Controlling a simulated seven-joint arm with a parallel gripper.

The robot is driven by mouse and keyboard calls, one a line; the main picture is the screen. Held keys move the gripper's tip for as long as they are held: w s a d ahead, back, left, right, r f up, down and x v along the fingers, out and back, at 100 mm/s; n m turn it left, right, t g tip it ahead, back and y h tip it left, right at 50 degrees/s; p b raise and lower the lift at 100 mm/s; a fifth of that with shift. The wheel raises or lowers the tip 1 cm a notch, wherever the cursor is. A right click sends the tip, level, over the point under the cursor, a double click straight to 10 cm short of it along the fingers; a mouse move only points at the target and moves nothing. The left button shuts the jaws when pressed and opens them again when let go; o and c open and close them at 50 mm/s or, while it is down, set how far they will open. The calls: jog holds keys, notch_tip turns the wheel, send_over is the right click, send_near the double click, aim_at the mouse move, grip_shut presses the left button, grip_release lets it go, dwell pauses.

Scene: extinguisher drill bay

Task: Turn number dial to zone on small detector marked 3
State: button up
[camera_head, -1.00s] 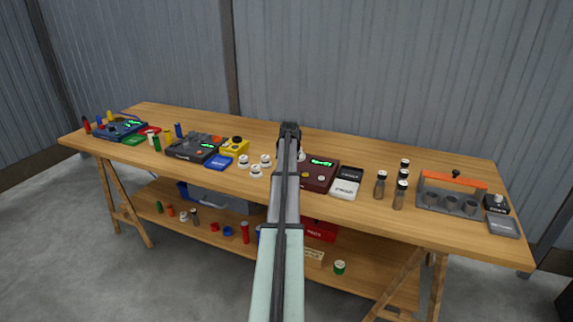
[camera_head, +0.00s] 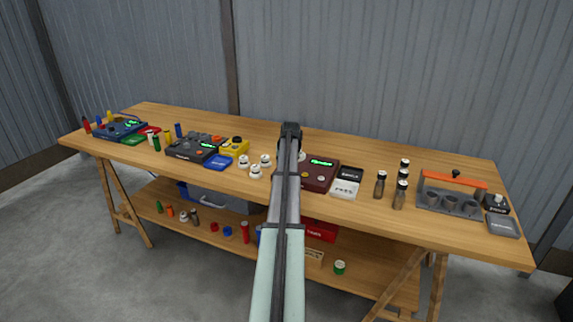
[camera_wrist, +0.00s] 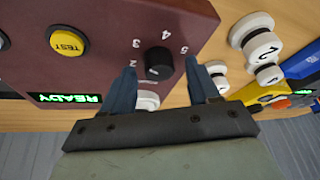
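The maroon panel (camera_wrist: 105,40) carries a black number dial (camera_wrist: 158,61) ringed by digits, of which 3, 4 and 5 are readable in the wrist view. The dial's setting is not clear. My gripper (camera_wrist: 163,82) is open and empty, with its blue-grey fingertips at either side of the dial and slightly short of it; contact cannot be told.
The panel has a yellow TEST button (camera_wrist: 67,42) and a lit green READY display (camera_wrist: 68,98). Black and white boxes (camera_head: 346,188) and dark cylinders (camera_head: 380,184) stand right of it. A yellow device (camera_head: 235,147) and a blue pad (camera_head: 218,162) lie left. The back of the bench is clear.

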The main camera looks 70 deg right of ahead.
jog(key=v, duration=1.3)
jog(key=shift+a+r, duration=0.15)
jog(key=shift+r, duration=0.2)
